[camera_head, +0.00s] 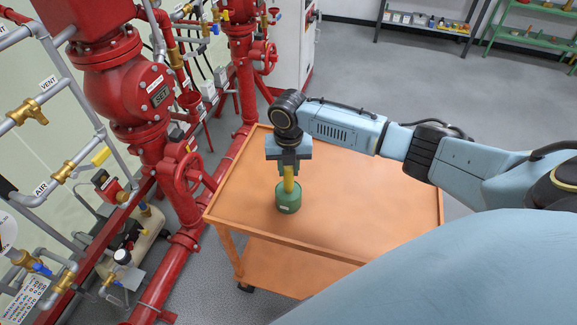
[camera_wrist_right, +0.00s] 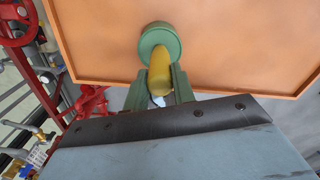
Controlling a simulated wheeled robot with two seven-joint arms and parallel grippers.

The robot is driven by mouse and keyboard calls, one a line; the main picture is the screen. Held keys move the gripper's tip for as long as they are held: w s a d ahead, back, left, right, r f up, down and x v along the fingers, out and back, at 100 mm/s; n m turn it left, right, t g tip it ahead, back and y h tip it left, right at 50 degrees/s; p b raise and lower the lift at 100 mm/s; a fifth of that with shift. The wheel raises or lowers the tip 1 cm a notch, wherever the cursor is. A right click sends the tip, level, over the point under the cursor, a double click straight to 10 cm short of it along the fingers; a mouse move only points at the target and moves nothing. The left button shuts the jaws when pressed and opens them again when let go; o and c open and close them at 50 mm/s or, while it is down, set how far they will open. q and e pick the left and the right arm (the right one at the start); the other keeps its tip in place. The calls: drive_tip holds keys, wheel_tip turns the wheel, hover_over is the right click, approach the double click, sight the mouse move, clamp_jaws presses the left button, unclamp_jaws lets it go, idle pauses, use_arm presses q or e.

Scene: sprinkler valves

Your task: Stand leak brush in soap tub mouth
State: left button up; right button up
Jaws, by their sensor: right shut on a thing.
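The soap tub (camera_head: 288,198) is a short green cylinder with a pale label, upright on the orange cart top. It also shows in the right wrist view (camera_wrist_right: 155,34). My right gripper (camera_head: 288,168) points down straight above the tub, shut on the yellow leak brush (camera_head: 289,182). The brush also shows between the fingers in the right wrist view (camera_wrist_right: 160,68). It is roughly upright, and its lower end overlaps the tub's mouth; how deep it sits inside is hidden. My left gripper is not in view.
The orange cart top (camera_head: 370,200) has a low raised rim and is otherwise bare around the tub. Red valve pipework with a handwheel (camera_head: 181,168) stands close to the cart's left edge. Shelves with small items (camera_head: 430,22) stand far back.

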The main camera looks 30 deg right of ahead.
drive_tip(key=o, duration=1)
wheel_tip(320, 180, up, 12)
drive_tip(key=shift+r, duration=0.1)
